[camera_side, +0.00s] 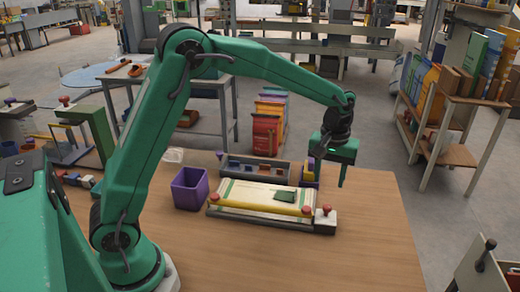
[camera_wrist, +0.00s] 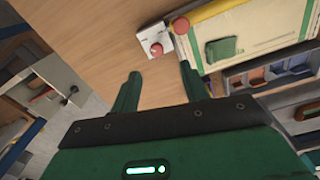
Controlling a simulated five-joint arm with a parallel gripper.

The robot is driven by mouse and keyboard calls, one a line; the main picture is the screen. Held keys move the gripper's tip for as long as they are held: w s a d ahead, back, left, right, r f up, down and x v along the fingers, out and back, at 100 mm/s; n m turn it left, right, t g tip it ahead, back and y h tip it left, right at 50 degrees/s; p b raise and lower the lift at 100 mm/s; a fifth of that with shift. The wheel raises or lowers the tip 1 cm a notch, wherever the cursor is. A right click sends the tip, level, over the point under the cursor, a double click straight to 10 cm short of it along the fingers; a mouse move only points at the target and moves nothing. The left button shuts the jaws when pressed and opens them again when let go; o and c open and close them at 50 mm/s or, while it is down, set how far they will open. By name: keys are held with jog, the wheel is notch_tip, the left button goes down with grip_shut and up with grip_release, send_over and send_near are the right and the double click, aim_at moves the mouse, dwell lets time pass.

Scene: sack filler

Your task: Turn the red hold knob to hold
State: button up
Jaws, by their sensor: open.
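A red knob (camera_side: 326,209) sits on a small pale block (camera_side: 325,223) at the right front corner of the flat filler board (camera_side: 262,200). In the wrist view the knob (camera_wrist: 157,50) shows just beyond the gap between my fingers, on its white block (camera_wrist: 150,36). Any hold marking is too small to read. My gripper (camera_side: 331,178) is open and empty, pointing down above and behind the knob, apart from it. Both green fingers show in the wrist view (camera_wrist: 160,76).
A yellow bar (camera_side: 260,207) with a red knob at each end crosses the board's front. A green piece (camera_side: 285,196) lies on the board. A purple bin (camera_side: 190,188) stands left, and a compartment tray (camera_side: 255,168) behind. The table's right side is clear.

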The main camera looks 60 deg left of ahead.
aim_at(328, 206)
jog(key=shift+w+d+f, duration=0.2)
jog(key=shift+w+f, duration=0.25)
jog(key=shift+f, duration=0.25)
jog(key=shift+f, duration=3.85)
grip_shut()
